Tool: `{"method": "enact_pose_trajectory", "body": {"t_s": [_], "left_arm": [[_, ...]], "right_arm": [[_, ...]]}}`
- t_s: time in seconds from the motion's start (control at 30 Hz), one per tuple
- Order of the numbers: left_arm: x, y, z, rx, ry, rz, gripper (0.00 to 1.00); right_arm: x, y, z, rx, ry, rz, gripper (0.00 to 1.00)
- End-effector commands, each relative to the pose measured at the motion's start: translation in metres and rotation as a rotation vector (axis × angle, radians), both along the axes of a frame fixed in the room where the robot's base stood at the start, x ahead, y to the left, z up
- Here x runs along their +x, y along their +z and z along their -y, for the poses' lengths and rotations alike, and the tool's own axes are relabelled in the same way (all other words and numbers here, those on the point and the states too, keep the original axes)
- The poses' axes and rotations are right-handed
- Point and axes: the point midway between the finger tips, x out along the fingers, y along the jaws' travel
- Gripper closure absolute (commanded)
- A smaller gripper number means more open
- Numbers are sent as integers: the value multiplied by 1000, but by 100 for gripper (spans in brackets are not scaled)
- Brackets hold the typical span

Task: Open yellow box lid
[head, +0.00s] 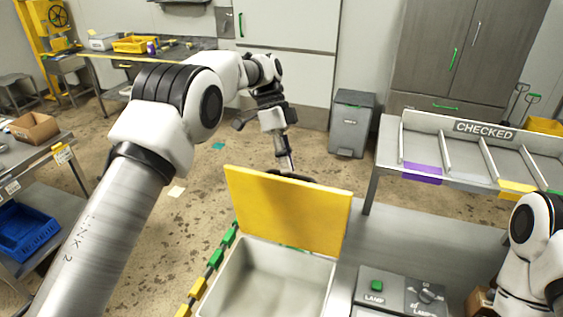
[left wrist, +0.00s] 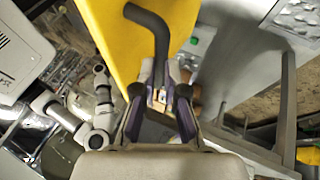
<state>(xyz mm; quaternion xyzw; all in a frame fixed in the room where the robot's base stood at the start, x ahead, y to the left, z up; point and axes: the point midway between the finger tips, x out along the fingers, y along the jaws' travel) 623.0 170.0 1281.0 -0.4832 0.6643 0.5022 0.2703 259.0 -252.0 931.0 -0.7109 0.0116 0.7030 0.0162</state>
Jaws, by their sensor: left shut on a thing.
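The yellow lid (head: 288,212) stands raised, nearly upright, at the back of an open grey box (head: 275,275), whose inside looks empty. In the left wrist view the lid (left wrist: 120,35) fills the upper middle, with a dark bent handle bar (left wrist: 150,22) on it. My left gripper (head: 287,165) is behind the lid's top edge, pointing down. In the left wrist view its purple-padded fingers (left wrist: 160,103) are closed on the handle's end. The lid hides part of the handle in the head view. My right arm shows at the right edge; its gripper is out of view.
A control panel with a green button (head: 377,285) sits right of the box. A sorting rack marked CHECKED (head: 484,130) stands at the right. A grey bin (head: 351,125) stands on the floor behind. A blue crate (head: 24,232) is at the left.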

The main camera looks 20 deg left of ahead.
Motion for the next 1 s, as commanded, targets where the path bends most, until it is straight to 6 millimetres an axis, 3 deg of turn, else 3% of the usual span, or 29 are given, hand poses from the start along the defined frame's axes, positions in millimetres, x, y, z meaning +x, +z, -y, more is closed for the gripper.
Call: {"method": "enact_pose_trajectory", "body": {"t_s": [0.03,0.43,0.47,0.5,0.53,1.0], "left_arm": [[-3,-23,2,8,-5,-28,100],[-2,-24,2,10,-8,-34,100],[-2,-24,2,10,-8,-34,79],[-2,-24,2,9,-7,-33,65],[-2,-23,2,9,-7,-33,61],[-1,-13,1,3,-2,-28,61]], "right_arm": [[0,-4,0,0,0,0,60],[0,-4,0,0,0,0,60],[0,-4,0,0,0,0,60],[0,-4,0,0,0,0,60],[0,-4,0,0,0,0,60],[0,0,0,0,0,0,60]]}}
